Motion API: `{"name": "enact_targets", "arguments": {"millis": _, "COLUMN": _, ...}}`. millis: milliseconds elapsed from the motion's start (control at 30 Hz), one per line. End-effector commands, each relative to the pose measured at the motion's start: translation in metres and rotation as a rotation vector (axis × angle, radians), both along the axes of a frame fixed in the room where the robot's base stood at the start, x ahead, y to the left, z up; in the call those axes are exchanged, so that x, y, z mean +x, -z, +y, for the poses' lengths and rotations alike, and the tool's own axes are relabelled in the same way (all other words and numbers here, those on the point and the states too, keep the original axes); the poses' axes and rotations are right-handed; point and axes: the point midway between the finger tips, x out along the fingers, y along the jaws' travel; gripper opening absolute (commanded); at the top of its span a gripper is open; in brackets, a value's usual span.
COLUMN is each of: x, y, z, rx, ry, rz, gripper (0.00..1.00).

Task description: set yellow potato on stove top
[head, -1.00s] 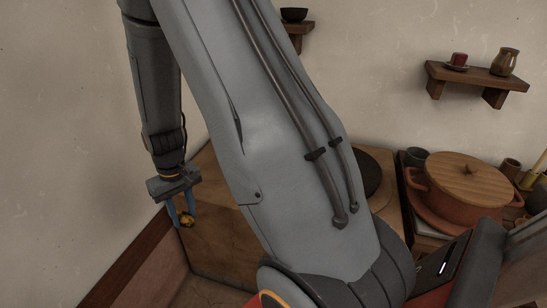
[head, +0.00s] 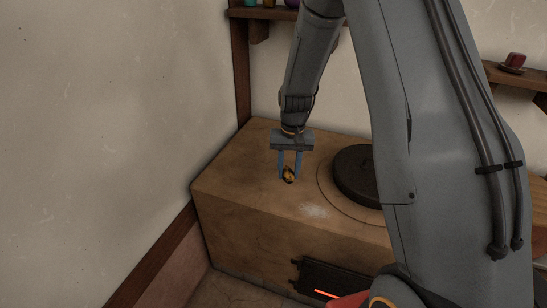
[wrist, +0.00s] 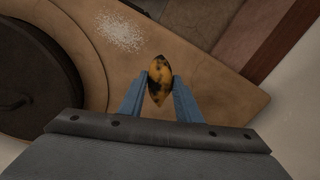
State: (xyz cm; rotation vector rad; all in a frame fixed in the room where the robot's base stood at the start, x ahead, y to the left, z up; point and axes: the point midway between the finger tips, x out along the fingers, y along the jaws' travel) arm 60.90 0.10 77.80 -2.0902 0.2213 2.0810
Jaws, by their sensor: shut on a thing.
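My gripper (head: 289,176) is shut on the yellow potato (head: 288,174), which has dark blotches. In the wrist view the potato (wrist: 158,80) sits between the two blue fingers. In the head view the gripper points down over the left part of the tan stove top (head: 240,172). Whether the potato touches the surface or hangs just above it, I cannot tell. The stove top (wrist: 185,60) also fills much of the wrist view.
A dark round lid (head: 352,172) lies on the stove top right of my gripper. A pale powdery patch (head: 315,211) is near the front. A dark stove door (head: 325,277) with a red glow is below. Walls stand left and behind.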

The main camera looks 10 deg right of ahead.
Motion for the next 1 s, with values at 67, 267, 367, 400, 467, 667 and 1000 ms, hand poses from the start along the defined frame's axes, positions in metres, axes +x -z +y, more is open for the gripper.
{"name": "enact_targets", "arguments": {"millis": 67, "x": 0.019, "y": -0.001, "z": -0.001, "rx": 0.0, "ry": 0.052, "rz": -0.001, "gripper": 0.04}}
{"name": "enact_targets", "arguments": {"millis": 267, "x": 0.035, "y": 0.012, "z": -0.003, "rx": -0.001, "ry": 0.114, "rz": 0.005, "gripper": 0.04}}
{"name": "enact_targets", "arguments": {"millis": 367, "x": 0.034, "y": 0.031, "z": -0.003, "rx": -0.001, "ry": 0.115, "rz": 0.005, "gripper": 0.04}}
{"name": "enact_targets", "arguments": {"millis": 400, "x": 0.035, "y": 0.037, "z": -0.003, "rx": -0.001, "ry": 0.115, "rz": 0.004, "gripper": 0.04}}
{"name": "enact_targets", "arguments": {"millis": 467, "x": 0.035, "y": 0.045, "z": -0.003, "rx": -0.001, "ry": 0.115, "rz": 0.003, "gripper": 0.04}}
{"name": "enact_targets", "arguments": {"millis": 667, "x": 0.035, "y": 0.062, "z": -0.003, "rx": 0.0, "ry": 0.114, "rz": 0.002, "gripper": 0.04}}
{"name": "enact_targets", "arguments": {"millis": 1000, "x": 0.036, "y": 0.098, "z": -0.003, "rx": -0.001, "ry": 0.113, "rz": 0.0, "gripper": 0.04}}
